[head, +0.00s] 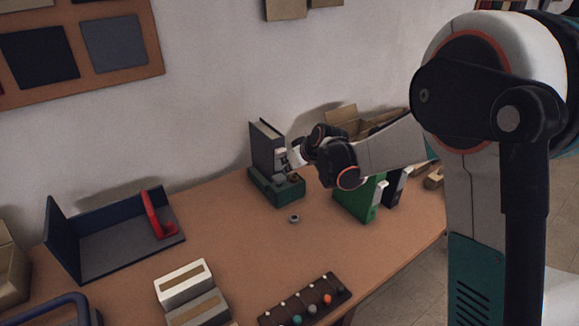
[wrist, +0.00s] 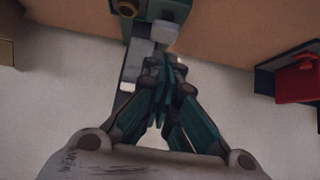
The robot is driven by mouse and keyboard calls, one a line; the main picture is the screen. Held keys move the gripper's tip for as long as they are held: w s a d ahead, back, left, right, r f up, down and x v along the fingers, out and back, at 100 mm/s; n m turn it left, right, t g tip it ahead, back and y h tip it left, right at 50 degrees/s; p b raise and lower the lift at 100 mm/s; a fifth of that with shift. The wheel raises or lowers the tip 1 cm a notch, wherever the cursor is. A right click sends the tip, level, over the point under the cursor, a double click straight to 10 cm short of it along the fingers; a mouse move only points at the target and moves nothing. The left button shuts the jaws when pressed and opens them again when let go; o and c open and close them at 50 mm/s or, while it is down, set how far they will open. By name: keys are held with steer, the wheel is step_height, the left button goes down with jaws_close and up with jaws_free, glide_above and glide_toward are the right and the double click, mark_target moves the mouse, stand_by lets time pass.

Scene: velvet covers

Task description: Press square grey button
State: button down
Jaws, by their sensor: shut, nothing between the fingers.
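A machine with a green base (head: 276,190) and a tall grey upright part stands at the back of the table against the wall. My gripper (head: 287,160) is at the front right of its upright part, fingers pointing at the machine. In the wrist view my gripper (wrist: 166,64) is shut and empty, its fingertips together. Just beyond the tips is a light grey squarish block (wrist: 165,32), which looks like the square grey button. The tips are very close to it; I cannot tell whether they touch. A round brass knob (wrist: 129,7) sits beside it on the machine.
A small round grey piece (head: 294,219) lies in front of the machine. Green binders (head: 354,203) and a cardboard box stand to its right. A blue-grey open holder with a red piece (head: 155,215) is at left. A dark board with coloured knobs (head: 292,308) is in front.

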mark_target(279, 176)
steer(key=shift+b+x, duration=0.9)
steer(key=shift+x, duration=2.3)
steer(key=shift+f+b, duration=0.6)
steer(key=shift+f, duration=0.75)
